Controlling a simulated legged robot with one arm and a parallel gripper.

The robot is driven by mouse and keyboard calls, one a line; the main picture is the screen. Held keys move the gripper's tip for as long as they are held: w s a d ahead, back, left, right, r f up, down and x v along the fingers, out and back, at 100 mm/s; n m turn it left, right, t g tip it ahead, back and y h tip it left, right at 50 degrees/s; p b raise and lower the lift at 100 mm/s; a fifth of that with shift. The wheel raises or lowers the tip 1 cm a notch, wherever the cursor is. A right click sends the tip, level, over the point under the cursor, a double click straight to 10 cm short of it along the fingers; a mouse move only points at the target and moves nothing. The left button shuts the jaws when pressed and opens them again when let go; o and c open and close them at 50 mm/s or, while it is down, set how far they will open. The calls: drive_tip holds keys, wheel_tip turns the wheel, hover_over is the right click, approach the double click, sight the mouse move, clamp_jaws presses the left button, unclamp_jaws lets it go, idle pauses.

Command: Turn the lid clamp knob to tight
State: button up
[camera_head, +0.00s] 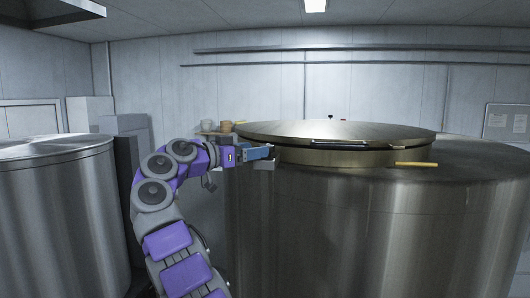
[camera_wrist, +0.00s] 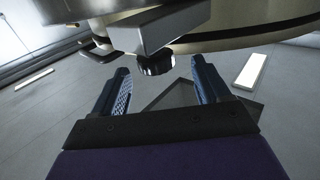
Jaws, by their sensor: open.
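The round metal lid (camera_head: 335,131) rests on the large steel vat (camera_head: 370,220) right of centre. My gripper (camera_head: 268,153) is at the left edge of the lid, its blue fingers pointing right. In the wrist view a black ribbed knob (camera_wrist: 155,65) sits beneath a metal clamp block (camera_wrist: 158,30) at the lid's rim. The open fingers of my gripper (camera_wrist: 160,72) stand on either side of the knob, with gaps visible. The knob looks just beyond or between the fingertips; contact is not visible. In the head view the gripper and rim hide the knob.
A dark bar handle (camera_head: 338,143) is on the lid's front, and a yellow handle (camera_head: 415,164) juts from the vat's rim at right. Another steel tank (camera_head: 62,215) stands at left. Small pots (camera_head: 226,126) sit on a shelf behind.

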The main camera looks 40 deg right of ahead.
drive_tip(key=a, duration=1)
drive_tip(key=shift+w+a+p, duration=0.2)
drive_tip(key=shift+a+p, duration=0.15)
drive_tip(key=shift+a, duration=0.05)
drive_tip(key=shift+f, duration=0.1)
